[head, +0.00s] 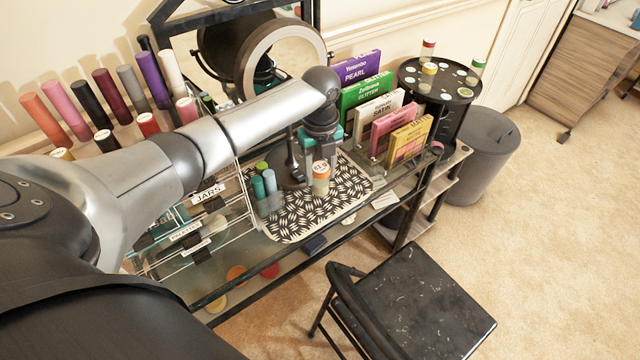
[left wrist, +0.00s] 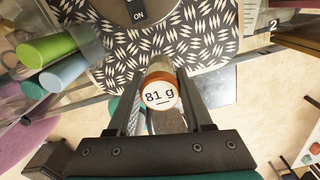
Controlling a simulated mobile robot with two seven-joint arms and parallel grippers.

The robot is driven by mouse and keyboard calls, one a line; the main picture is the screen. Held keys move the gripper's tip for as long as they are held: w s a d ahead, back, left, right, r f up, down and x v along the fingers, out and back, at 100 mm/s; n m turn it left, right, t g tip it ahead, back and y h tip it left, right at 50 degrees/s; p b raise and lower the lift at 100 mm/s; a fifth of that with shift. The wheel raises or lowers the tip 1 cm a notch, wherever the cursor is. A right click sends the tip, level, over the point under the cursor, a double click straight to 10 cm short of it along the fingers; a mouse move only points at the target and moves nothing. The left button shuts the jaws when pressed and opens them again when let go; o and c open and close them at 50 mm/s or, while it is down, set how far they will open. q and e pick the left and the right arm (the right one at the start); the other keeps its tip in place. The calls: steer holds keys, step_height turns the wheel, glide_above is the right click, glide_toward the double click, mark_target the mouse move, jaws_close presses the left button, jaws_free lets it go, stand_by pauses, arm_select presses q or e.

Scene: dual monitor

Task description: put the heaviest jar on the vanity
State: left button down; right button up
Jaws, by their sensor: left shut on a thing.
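A small clear jar with an orange-rimmed lid (head: 321,178) is between the fingers of my left gripper (head: 308,172). The left wrist view shows the jar's lid (left wrist: 158,95) with the label "81 g", and my left gripper (left wrist: 164,100) shut on it from both sides. The jar is over or on the black-and-white patterned mat (head: 290,222); I cannot tell if it touches. The mat lies on the glass-topped table (head: 205,285) with the mirror. Other jars stand on the round black stand: red-lidded (head: 427,50), yellow-lidded (head: 427,77) and green-lidded (head: 476,70). My right gripper is not in view.
A dark device marked "ON" (left wrist: 140,12) sits on the mat. Green and blue tubes (head: 265,182) stand left of the jar. Upright palettes (head: 408,142) line the table's right back. A wire rack labelled "JARS" (head: 208,192) is at left. A black chair (head: 420,305) stands in front.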

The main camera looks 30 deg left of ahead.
mark_target(320, 183)
arm_select(q)
steer(key=shift+f+b, duration=0.5)
steer(key=shift+f, duration=1.45)
steer(key=shift+c, duration=1.5)
jaws_free()
steer(key=shift+f, duration=0.1)
step_height(320, 183, up, 12)
steer(key=p, duration=0.3)
